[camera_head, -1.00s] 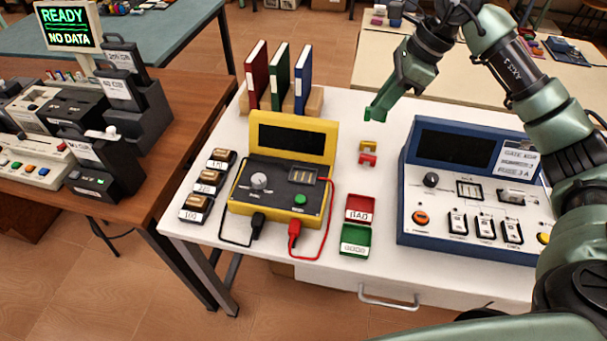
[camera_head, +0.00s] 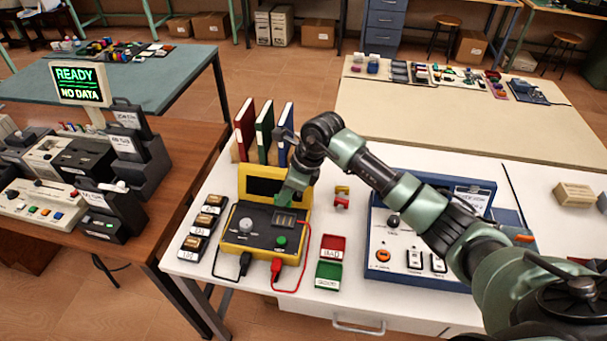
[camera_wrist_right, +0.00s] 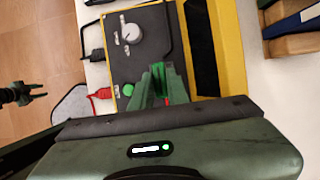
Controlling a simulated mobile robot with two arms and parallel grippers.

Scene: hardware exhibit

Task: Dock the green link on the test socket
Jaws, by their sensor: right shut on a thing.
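My right gripper (camera_head: 287,194) is over the upper right of the yellow tester (camera_head: 243,252), beside its slotted test socket (camera_head: 284,220). It is shut on the green link (camera_wrist_right: 158,74), which is mostly hidden between the green fingers. In the wrist view the fingertips (camera_wrist_right: 159,70) are over the tester's dark panel and cover much of the socket area. I cannot tell whether the link touches the socket.
Yellow and red links (camera_head: 342,196) stand right of the tester. Red (camera_head: 332,244) and green (camera_head: 328,273) trays are in front of them. A blue console (camera_head: 385,225) is further right, partly behind my arm. Binders (camera_head: 264,135) stand behind the tester.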

